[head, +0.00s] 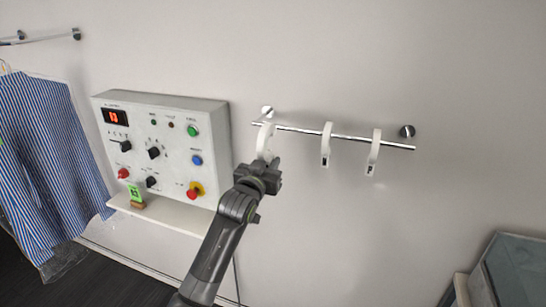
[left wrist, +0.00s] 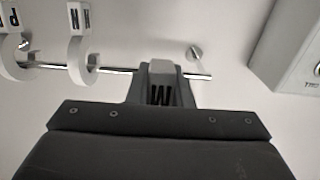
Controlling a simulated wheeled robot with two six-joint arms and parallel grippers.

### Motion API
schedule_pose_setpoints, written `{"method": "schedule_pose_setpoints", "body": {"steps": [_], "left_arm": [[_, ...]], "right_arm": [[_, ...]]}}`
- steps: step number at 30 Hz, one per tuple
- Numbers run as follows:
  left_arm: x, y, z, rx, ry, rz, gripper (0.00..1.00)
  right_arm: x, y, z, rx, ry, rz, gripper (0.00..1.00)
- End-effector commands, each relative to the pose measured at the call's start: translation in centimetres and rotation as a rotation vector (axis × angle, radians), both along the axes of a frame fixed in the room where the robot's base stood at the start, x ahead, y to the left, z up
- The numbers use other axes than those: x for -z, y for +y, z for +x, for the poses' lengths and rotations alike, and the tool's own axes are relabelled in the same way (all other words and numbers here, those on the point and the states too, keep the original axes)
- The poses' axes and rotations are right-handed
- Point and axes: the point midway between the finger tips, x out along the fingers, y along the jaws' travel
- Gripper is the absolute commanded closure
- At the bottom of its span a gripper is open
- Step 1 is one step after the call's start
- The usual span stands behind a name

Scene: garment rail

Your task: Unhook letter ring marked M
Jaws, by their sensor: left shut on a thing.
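The white letter ring marked M (head: 265,139) is at the left end of the metal rail (head: 346,135). My left gripper (head: 262,170) is shut on its lower part from below. In the left wrist view the black M on the ring (left wrist: 160,94) shows between the fingers (left wrist: 160,88). The top of the ring is at the rail's height; I cannot tell whether it still bears on the rail. Two more white letter rings, a middle one (head: 326,144) and a right one (head: 373,152), hang from the rail to the right. My right gripper is not in view.
A control panel (head: 170,150) with knobs and buttons is on the wall left of the rail, with a narrow shelf (head: 175,215) below. A striped shirt (head: 40,150) hangs at far left. A glass-topped box (head: 512,268) stands at lower right. Below the rail is clear.

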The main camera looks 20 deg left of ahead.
Motion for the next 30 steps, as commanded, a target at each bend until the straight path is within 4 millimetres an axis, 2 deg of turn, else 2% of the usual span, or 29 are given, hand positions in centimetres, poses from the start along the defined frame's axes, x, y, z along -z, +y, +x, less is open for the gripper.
{"method": "schedule_pose_setpoints", "body": {"steps": [30], "left_arm": [[0.0, 0.3, -10.3, 0.0, 0.0, -0.001, 1.0]], "right_arm": [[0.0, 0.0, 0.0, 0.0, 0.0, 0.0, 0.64]]}}
